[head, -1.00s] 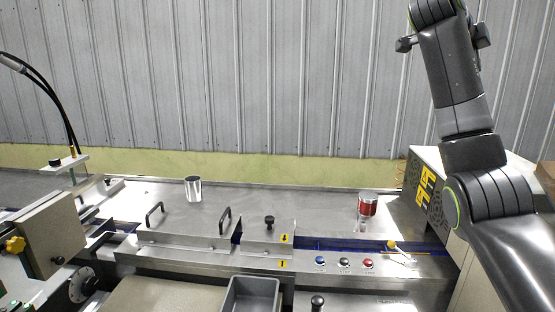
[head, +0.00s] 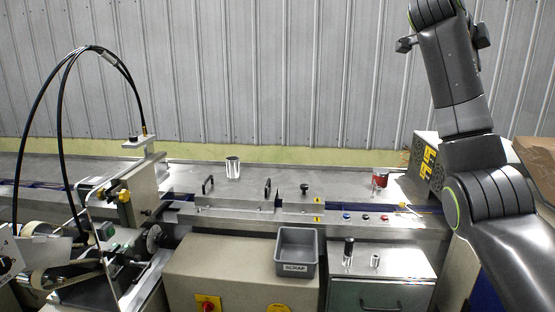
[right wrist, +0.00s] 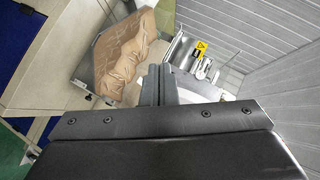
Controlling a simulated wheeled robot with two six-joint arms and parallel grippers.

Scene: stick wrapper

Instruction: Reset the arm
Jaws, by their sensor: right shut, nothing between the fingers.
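My right arm (head: 462,90) comes in from the right in the head view and rises past the top edge, so its gripper is out of that picture. In the right wrist view my right gripper (right wrist: 160,72) is shut, its two dark fingers together with nothing between them. Beyond the fingers a brown crumpled wrapping in an open box (right wrist: 125,60) shows. My left arm and gripper are not in view.
A steel machine bench (head: 330,185) runs across the head view. On it stand a silver can (head: 233,168) and a red can (head: 380,180). A grey scrap bin (head: 297,268) is at the front. Black cables (head: 65,90) arch at the left; grey wall (head: 270,70) stands behind.

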